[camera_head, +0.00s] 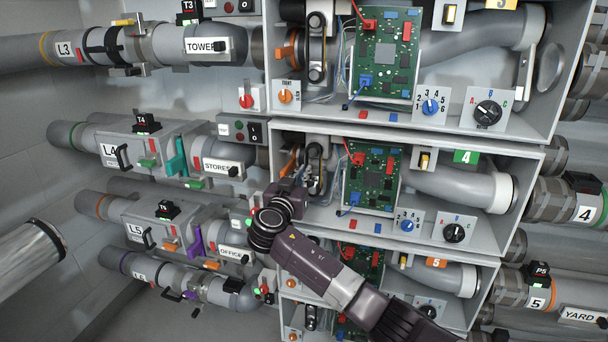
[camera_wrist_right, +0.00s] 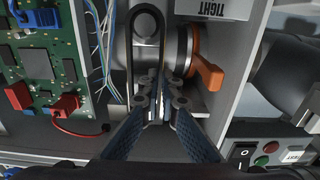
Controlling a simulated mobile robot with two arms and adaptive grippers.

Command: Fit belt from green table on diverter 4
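Diverter 4 is the middle grey box (camera_head: 408,146), marked by a green 4 label (camera_head: 465,157). A black belt loop (camera_wrist_right: 146,12) stands upright in front of a grey pulley housing in the right wrist view. My right gripper (camera_wrist_right: 157,84) has its fingers close together at the belt's lower part, and they look shut on it. In the head view my right gripper (camera_head: 293,190) is at the left opening of diverter 4, its fingertips largely hidden. I cannot tell whether the belt is seated on both pulleys. My left gripper and the green table are not in view.
An orange handle (camera_wrist_right: 208,73) stands beside the pulley. A green circuit board (camera_head: 371,178) with red and blue connectors and loose wires is on the other side. A TIGHT panel (camera_wrist_right: 213,8) and the box's side wall bound the narrow space. Pipes run left and right.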

